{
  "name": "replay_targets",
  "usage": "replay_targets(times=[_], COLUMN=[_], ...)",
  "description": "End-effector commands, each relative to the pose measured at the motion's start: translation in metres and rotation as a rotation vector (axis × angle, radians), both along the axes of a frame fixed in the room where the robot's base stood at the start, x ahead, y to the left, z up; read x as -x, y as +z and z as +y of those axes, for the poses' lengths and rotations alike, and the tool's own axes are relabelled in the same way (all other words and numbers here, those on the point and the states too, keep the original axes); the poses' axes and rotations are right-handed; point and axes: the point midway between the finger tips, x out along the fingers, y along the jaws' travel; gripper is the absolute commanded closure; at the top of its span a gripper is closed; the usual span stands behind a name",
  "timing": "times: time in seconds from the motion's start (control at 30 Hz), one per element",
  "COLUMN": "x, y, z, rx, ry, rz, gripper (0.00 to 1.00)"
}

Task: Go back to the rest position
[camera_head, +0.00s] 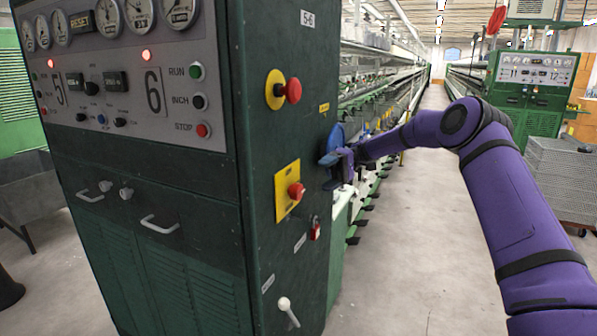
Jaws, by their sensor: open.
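My purple arm reaches in from the right of the head view and bends at the elbow toward the green machine cabinet (285,150). My gripper (335,160) is at the arm's far end, beside the cabinet's right edge. It is small and partly dark in the picture. It appears open, and I see nothing held in it. A blue round part (336,136) shows right at the gripper; I cannot tell whether the two touch.
The cabinet side carries an upper red button (293,91), a lower red button (297,191) and a white lever (288,312). Spinning frames (385,110) run back behind it. Another green cabinet (528,95) and a grey stack (562,175) stand right. The aisle floor (415,230) is clear.

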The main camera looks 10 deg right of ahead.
Motion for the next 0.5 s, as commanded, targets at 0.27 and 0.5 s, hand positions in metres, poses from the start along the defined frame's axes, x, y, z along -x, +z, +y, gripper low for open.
replay_targets(times=[0.27,0.5], x=[0.033,0.080], y=[0.038,0.076], z=[0.019,0.030], rx=[0.194,0.426], ry=[0.003,-0.026], rz=[-0.042,-0.108], gripper=[0.26,0.26])
